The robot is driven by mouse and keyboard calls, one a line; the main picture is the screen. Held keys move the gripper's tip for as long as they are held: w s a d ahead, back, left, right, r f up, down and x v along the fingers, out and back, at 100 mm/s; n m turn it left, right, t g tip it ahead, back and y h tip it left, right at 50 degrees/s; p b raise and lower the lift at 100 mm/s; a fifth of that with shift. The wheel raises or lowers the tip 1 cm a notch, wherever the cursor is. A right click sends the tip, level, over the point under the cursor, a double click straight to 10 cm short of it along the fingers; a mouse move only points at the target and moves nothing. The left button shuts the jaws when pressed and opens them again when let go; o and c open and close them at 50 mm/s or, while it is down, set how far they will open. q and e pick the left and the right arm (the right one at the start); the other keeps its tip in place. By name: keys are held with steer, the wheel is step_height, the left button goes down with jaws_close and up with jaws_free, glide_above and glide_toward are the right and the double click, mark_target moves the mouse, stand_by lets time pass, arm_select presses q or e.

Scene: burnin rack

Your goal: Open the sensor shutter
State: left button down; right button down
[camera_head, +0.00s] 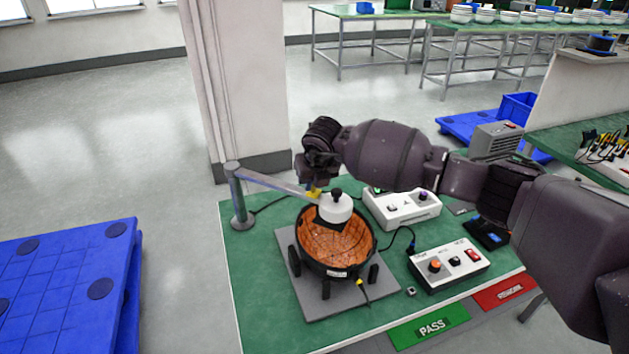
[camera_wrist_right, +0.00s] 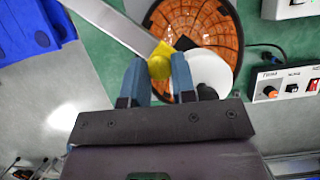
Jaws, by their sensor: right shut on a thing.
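A white round sensor head (camera_head: 335,207) with a black knob on top hangs on a grey swing arm (camera_head: 270,182) from a post. It is above a dark-rimmed round fixture with an orange mesh inside (camera_head: 332,247). The sensor head is also in the wrist view (camera_wrist_right: 212,70). A yellow tab (camera_wrist_right: 160,62), taken to be the shutter's handle, is beside the white head at the end of the arm. My right gripper (camera_head: 314,188) reaches down there, its blue fingers (camera_wrist_right: 158,78) shut on the yellow tab. A dark flat piece lies by the tab; whether the shutter is open cannot be told. My left gripper is out of view.
The fixture stands on a grey plate (camera_head: 322,306) on a green table. Two white control boxes (camera_head: 402,208) (camera_head: 449,264) are to the right, with cables. A green PASS label (camera_head: 430,327) and a red label (camera_head: 503,292) are at the front. A blue pallet (camera_head: 65,290) is at left.

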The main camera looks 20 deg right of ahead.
mark_target(291, 188)
steer(key=w+a+b, duration=0.4)
steer(key=shift+f, duration=0.1)
steer(key=shift+w+a, duration=0.35)
steer(key=shift+a, duration=0.05)
steer(key=shift+r, duration=0.2)
steer(key=c, duration=1.2)
jaws_free()
steer(key=shift+o, duration=1.2)
steer(key=v, duration=1)
steer(key=shift+s+r, duration=0.25)
steer(key=shift+r, duration=0.05)
